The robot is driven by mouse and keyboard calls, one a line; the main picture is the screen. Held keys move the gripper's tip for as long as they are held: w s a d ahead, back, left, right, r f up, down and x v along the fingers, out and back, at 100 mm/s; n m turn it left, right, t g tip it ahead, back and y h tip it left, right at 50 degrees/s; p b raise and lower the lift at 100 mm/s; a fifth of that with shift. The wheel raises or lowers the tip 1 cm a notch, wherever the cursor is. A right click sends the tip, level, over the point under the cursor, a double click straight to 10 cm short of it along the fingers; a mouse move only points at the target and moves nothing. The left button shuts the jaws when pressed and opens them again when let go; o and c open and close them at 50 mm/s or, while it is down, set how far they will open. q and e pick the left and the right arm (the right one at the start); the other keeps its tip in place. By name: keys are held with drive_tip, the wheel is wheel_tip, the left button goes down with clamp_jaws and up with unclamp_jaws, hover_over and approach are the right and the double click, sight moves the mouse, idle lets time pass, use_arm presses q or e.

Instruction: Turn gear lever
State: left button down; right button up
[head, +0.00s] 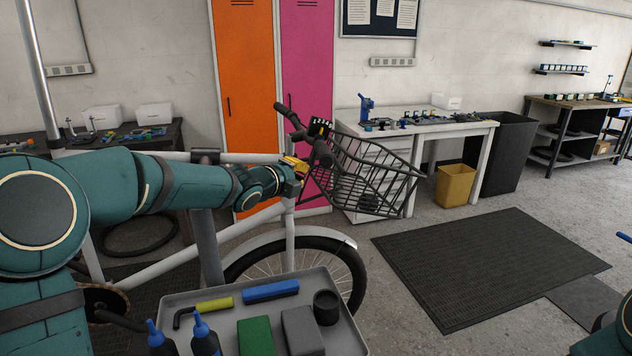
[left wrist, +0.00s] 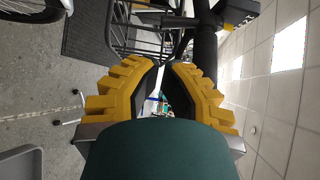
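The cargo bike's handlebar has dark grips; the near grip (head: 322,154) is just above and right of my left gripper (head: 299,167). A small black and yellow part (head: 319,128) sits on the bar; I cannot tell whether it is the gear lever. In the left wrist view, my left gripper's yellow fingers (left wrist: 164,68) have a narrow empty gap between their tips. A dark bar or grip (left wrist: 205,45) passes beside the right finger, with a black and yellow part (left wrist: 228,24) near it. My right gripper is outside the view.
The black wire basket (head: 366,180) is right of the handlebar. A grey tray (head: 345,335) with tools and blocks is in front of the front wheel (head: 345,275). A white workbench (head: 440,128) stands behind.

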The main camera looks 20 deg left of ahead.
sight(312, 167)
use_arm(q)
drive_tip(key=x, duration=1)
drive_tip(key=shift+d+r, duration=0.1)
drive_tip(key=shift+r, duration=0.05)
drive_tip(key=shift+s+a+r+p, duration=0.3)
drive_tip(key=shift+s+a+p, duration=0.3)
drive_tip(key=shift+a+p, duration=0.2)
drive_tip(key=shift+f, duration=0.1)
drive_tip(key=shift+w, duration=0.1)
